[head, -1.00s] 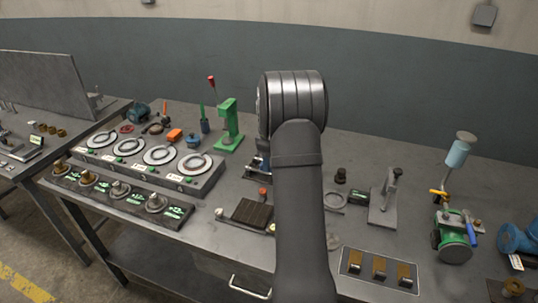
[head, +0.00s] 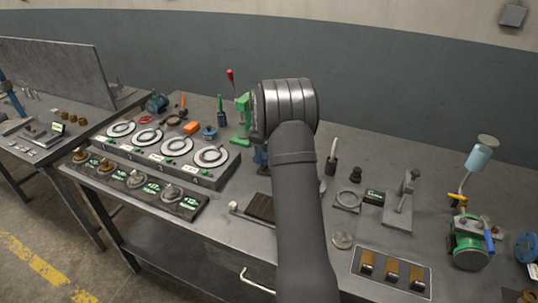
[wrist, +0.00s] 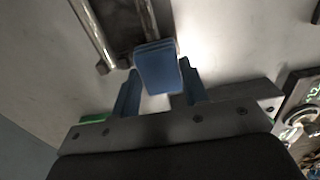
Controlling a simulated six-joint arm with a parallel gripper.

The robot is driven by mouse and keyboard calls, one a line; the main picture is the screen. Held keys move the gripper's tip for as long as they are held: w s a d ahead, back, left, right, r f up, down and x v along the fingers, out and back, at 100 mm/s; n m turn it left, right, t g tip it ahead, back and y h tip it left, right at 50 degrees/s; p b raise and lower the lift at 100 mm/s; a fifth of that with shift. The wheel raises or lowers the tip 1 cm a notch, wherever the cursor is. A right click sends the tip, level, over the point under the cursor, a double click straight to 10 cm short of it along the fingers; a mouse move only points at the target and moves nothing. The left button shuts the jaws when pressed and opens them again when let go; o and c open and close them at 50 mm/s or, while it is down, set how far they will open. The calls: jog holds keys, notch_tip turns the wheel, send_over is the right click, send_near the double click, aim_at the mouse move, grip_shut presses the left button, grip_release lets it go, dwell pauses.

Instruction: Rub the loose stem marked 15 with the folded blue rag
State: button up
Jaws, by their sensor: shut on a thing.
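My gripper (wrist: 161,92) is shut on the folded blue rag (wrist: 158,70), a thick pad that sticks out between the two blue fingers in the wrist view. In the head view my arm hides most of the gripper and rag. Several loose stems stand in a row on a dark board with green-lit labels at the left bench's front: two brass ones, first (head: 81,155) and second (head: 107,165), and two grey ones, third (head: 135,178) and fourth (head: 168,192). I cannot read which is marked 15. One stem shows at the wrist view's right edge (wrist: 292,134). The rag is apart from them.
A grey box with round dials (head: 208,177) stands behind the stems. A dark grooved block (head: 259,208) lies near the bench front beside my arm.

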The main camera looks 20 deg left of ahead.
jog(key=shift+d, duration=4.05)
jog(key=shift+d+r, duration=0.15)
jog(key=shift+r, duration=0.45)
jog(key=shift+d+r, duration=0.15)
jog(key=shift+r, duration=3.3)
